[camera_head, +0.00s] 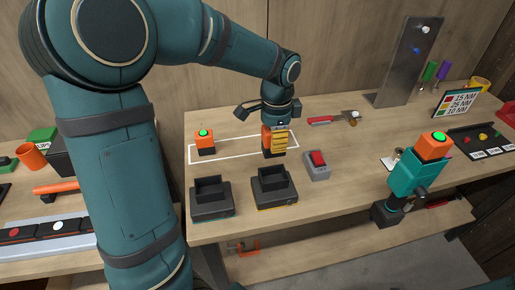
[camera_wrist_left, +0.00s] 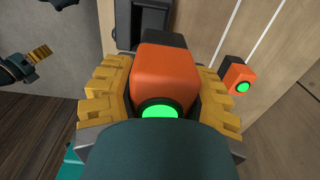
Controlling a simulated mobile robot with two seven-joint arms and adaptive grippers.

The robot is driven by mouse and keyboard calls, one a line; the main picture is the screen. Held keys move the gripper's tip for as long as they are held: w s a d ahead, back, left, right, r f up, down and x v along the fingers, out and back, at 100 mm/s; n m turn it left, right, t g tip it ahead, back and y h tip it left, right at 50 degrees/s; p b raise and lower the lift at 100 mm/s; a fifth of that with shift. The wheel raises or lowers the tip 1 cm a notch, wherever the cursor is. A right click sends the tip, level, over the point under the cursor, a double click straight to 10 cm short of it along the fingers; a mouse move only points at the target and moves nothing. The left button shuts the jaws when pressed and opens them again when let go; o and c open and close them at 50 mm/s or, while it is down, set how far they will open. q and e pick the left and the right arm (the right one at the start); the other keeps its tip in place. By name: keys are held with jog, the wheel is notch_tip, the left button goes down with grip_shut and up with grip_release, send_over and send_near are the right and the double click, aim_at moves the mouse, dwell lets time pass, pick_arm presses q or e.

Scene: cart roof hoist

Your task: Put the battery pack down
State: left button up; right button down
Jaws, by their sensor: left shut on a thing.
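My left gripper (camera_head: 275,141) points down and is shut on an orange battery pack (camera_head: 267,138) with a black base. The pack is upright over the right end of the white outlined area (camera_head: 225,158); I cannot tell if its base touches the table. In the left wrist view, the held pack (camera_wrist_left: 165,75), with a green light, sits between the yellow fingers (camera_wrist_left: 165,100). A second pack (camera_head: 204,143) with a green light stands at the outline's left end. My right gripper (camera_wrist_left: 42,55) shows only partly at the left of the wrist view.
Two black chargers (camera_head: 210,197) (camera_head: 273,188) stand at the table's front edge, with empty-looking slots. A grey box with a red switch (camera_head: 317,164) is right of them. A teal tool (camera_head: 405,175) with an orange pack on top stands farther right. The middle of the outline is clear.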

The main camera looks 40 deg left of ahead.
pick_arm(q)
jog(key=w+a+f+p, duration=0.15)
jog(key=w+a, duration=0.25)
jog(key=a, duration=0.5)
jog(key=w+a+f+p, duration=0.1)
jog(key=w+a+f, duration=0.2)
jog(key=w+a, duration=0.35)
jog(key=shift+s+a+f+b, duration=0.25)
jog(key=shift+a+f, duration=0.2)
jog(key=shift+f, duration=1.25)
jog(key=shift+s+a+f+b, duration=0.25)
jog(key=shift+a+f, duration=0.2)
jog(key=shift+f, duration=1.3)
jog(key=shift+s+a+f+b, duration=0.15)
jog(key=shift+s+a+f, duration=0.25)
jog(key=shift+f, duration=1.3)
jog(key=o, duration=1.3)
jog(key=shift+f, duration=0.15)
jog(key=shift+c, duration=0.2)
